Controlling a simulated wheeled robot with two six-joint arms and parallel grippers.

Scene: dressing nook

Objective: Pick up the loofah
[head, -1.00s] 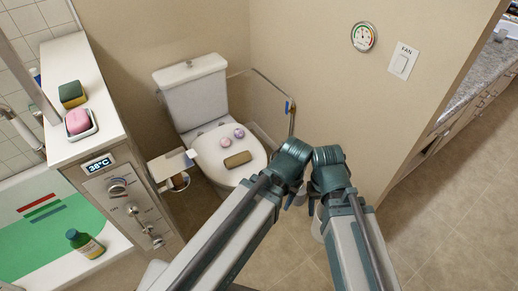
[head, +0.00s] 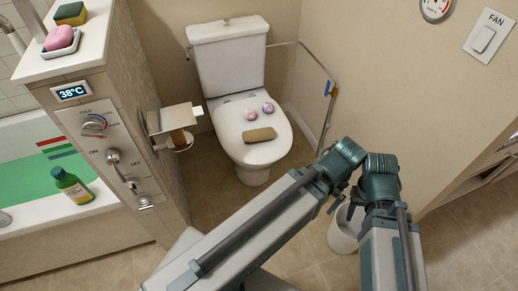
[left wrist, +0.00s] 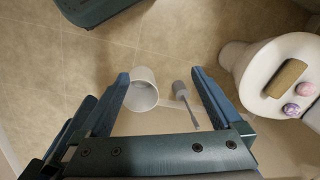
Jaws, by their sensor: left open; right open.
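The loofah is a tan, rounded block (head: 260,135) lying flat on the closed white toilet lid (head: 240,122). In the left wrist view the loofah (left wrist: 286,78) is at the right, outside the jaws. My left gripper (left wrist: 162,76) is open and empty, above the floor beside the toilet; in the head view it is mostly hidden behind my arm. My right gripper (head: 354,207) is small and partly hidden below its arm, to the right of the toilet, apart from the loofah. It is open.
Pink (head: 250,114) and purple (head: 268,107) balls lie beside the loofah. A white bin (left wrist: 142,92) and a grey brush (left wrist: 183,96) stand below my left gripper. A paper holder (head: 170,122) juts from the tiled partition left of the toilet; a rail (head: 331,105) is right.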

